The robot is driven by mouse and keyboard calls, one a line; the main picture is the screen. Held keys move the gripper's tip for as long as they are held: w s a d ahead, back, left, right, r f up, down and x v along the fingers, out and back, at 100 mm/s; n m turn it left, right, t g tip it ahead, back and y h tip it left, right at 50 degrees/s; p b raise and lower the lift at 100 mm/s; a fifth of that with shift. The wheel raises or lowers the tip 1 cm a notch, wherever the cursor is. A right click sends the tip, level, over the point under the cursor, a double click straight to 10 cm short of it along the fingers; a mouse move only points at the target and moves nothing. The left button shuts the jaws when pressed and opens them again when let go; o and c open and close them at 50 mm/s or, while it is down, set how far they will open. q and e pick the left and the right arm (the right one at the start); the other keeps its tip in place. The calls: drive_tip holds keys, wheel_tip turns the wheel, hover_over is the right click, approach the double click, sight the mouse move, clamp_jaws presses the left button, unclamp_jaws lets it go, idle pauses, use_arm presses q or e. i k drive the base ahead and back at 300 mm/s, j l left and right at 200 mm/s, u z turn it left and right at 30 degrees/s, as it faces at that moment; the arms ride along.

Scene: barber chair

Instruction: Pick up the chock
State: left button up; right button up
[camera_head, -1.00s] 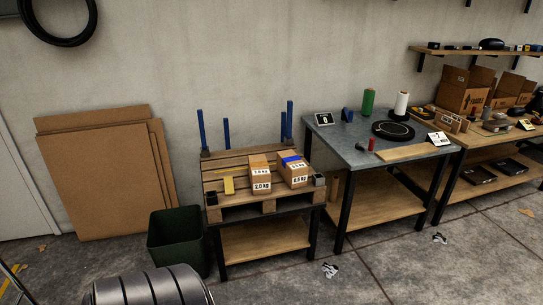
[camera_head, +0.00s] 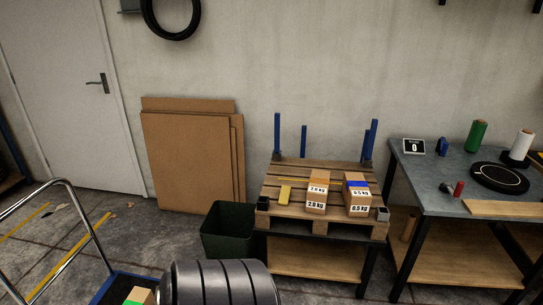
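A small blue wedge-like block (camera_head: 443,147) stands at the back of the grey-topped bench (camera_head: 418,178), beside a small display reading 0. It may be the chock, but it is too small to be sure. A flat yellow piece (camera_head: 285,195) lies on the wooden pallet (camera_head: 330,166) and could also be taken for one. Neither of my grippers is in view, and nothing in view is being held.
Cartons marked 2.0 kg (camera_head: 316,198) and 0.5 kg (camera_head: 358,198) sit on the pallet, which has blue corner posts. A green bin (camera_head: 228,232) stands left of it. A trolley (camera_head: 70,235) is at lower left. A dark ribbed round shape (camera_head: 220,283) fills the bottom foreground.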

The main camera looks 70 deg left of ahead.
sight(285, 192)
drive_tip(key=i+j+u, duration=0.15)
drive_tip(key=u, duration=0.25)
drive_tip(key=i+u, duration=0.6)
drive_tip(key=u, duration=0.2)
drive_tip(key=i+u, duration=0.25)
drive_tip(key=u, duration=0.2)
drive_tip(key=l, duration=0.05)
